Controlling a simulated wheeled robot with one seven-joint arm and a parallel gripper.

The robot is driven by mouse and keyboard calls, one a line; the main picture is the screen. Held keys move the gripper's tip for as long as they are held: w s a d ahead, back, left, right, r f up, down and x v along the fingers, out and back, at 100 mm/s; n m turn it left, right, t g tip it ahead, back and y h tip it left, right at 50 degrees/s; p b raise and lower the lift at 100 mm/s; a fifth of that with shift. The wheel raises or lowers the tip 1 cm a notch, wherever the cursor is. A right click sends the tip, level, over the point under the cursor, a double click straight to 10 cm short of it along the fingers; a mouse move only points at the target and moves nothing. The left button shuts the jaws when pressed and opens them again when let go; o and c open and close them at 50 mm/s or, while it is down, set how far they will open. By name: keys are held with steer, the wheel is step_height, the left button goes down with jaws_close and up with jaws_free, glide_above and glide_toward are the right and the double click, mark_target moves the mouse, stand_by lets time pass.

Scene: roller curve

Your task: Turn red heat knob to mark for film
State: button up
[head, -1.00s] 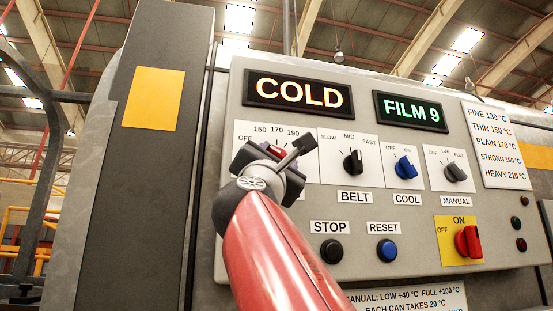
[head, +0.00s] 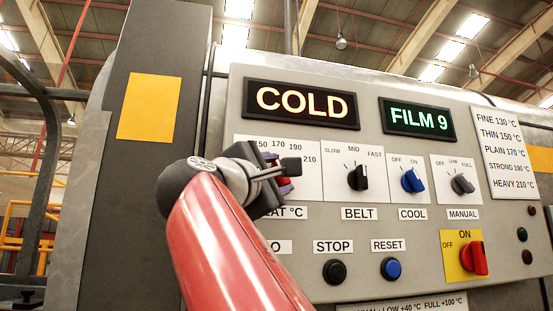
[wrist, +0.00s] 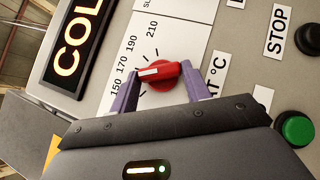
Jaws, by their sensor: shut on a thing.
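The red heat knob (wrist: 160,74) is in the wrist view, with its white pointer line aimed left, towards the scale between 150 and 170; I cannot tell the exact mark. My gripper (wrist: 161,75) has its two purple fingers on either side of the knob, shut on it. In the head view my gripper (head: 281,174) covers most of the knob and part of the heat scale (head: 306,190). The green display (head: 419,120) reads FILM 9. The card (head: 505,152) lists FINE 130, THIN 150, PLAIN 170, STRONG 190, HEAVY 210 °C.
An orange display (head: 301,103) reads COLD. The belt knob (head: 358,178), blue cool knob (head: 413,181) and manual knob (head: 462,184) sit to the right. Below are the STOP button (head: 336,271), RESET button (head: 392,269) and red ON/OFF switch (head: 472,258). A green button (wrist: 297,129) shows in the wrist view.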

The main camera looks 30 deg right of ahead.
steer(key=shift+a+r+m+g+y, duration=0.15)
steer(key=shift+m+g+y, duration=0.45)
steer(key=shift+m, duration=0.5)
steer(key=shift+c, duration=0.2)
steer(key=shift+o, duration=0.2)
steer(key=shift+r+m+g+y, duration=0.1)
steer(key=shift+m+g+y, duration=0.2)
steer(key=shift+m+g, duration=0.4)
steer(key=o, duration=1)
steer(key=shift+c, duration=0.2)
steer(key=v, duration=0.7)
steer(key=shift+s+a, duration=0.25)
steer(key=shift+a, duration=0.05)
